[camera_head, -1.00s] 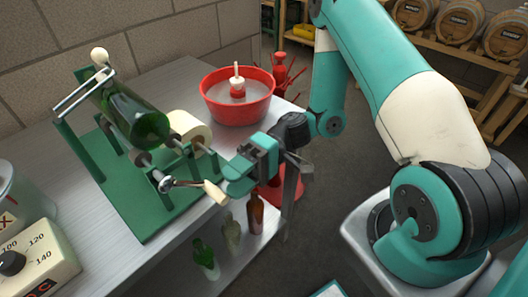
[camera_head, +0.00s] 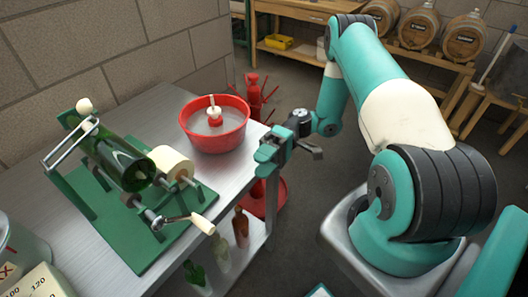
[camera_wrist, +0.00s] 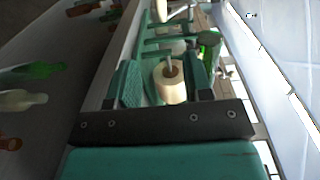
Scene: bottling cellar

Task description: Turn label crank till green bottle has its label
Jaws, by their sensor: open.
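The green bottle (camera_head: 116,162) lies on its side on the green label machine (camera_head: 150,245), its visible glass dark and bare. It also shows partly in the wrist view (camera_wrist: 209,41). A cream label roll (camera_head: 171,164) sits beside the bottle and shows between my fingers in the wrist view (camera_wrist: 171,88). The metal crank with its cream handle (camera_head: 203,224) sticks out at the machine's front right, over the table edge. My gripper (camera_head: 264,158) is open and empty, apart from the handle, to its upper right in the head view.
A red basin (camera_head: 217,137) with a red-and-white object stands at the table's back right. Several bottles, such as a brown one (camera_head: 241,228), stand on the shelf below. A red rack (camera_head: 254,95) stands behind.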

